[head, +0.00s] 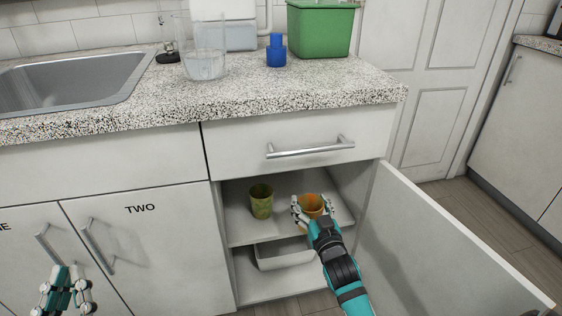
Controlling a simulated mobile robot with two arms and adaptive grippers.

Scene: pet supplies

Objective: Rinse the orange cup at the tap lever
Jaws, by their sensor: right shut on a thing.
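The orange cup (312,203) is on the upper shelf of the open cabinet, at the right. My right gripper (311,210) reaches into the cabinet and is shut on this cup, with fingers at its sides. Whether the cup touches the shelf is hard to tell. My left gripper (64,296) is low at the left, in front of the closed doors, with its fingers spread and nothing visible between them. A small dark fitting (168,54) stands behind the sink's right corner; I cannot tell whether it is the tap lever. The sink (70,82) is at upper left.
A green patterned cup (261,201) stands left of the orange one. A white tray (280,254) sits on the lower shelf. The open cabinet door (440,240) juts out at right. A clear jug (204,60), blue bottle (276,52) and green bin (320,29) stand on the counter (300,90).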

